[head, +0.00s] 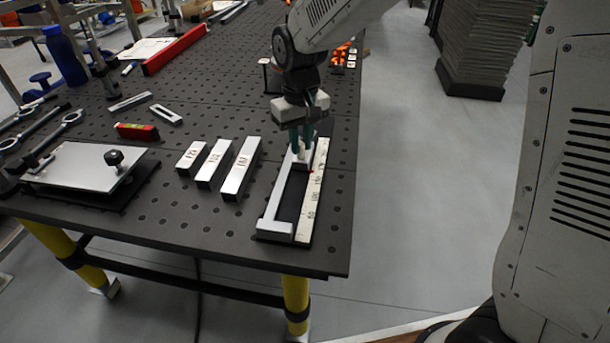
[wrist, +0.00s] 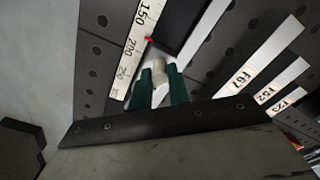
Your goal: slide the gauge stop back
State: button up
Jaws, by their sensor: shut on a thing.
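The gauge (head: 275,226) is a long light-metal frame on a dark base near the table's right edge, with a white ruler scale (head: 315,185) along its right side. The gauge stop (head: 303,160) is a small pale block on it, toward the far end. My gripper (head: 302,137) comes down from above with its green fingers shut on the stop's upright pale post. In the wrist view the fingers (wrist: 161,88) stand either side of the post (wrist: 160,68). A red pointer (wrist: 149,39) lies by the scale between the 150 and 200 marks. The stop's lower part is partly hidden.
Several labelled metal bars (head: 240,170) lie left of the gauge. A red-and-yellow level (head: 137,131) and a plate with a black knob (head: 85,168) are farther left. The perforated table (head: 200,226) ends just right of the gauge. The channel on the near side of the stop looks clear.

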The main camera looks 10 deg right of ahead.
jog(key=shift+w, duration=0.2)
jog(key=shift+w+d, duration=0.3)
jog(key=shift+w, duration=0.35)
jog(key=shift+w+d, duration=0.25)
jog(key=shift+w, duration=0.35)
jog(key=o, duration=1.1)
jog(key=shift+s, duration=0.1)
jog(key=shift+c, duration=0.2)
jog(key=shift+r, duration=0.15)
notch_tip(320, 180, up, 7)
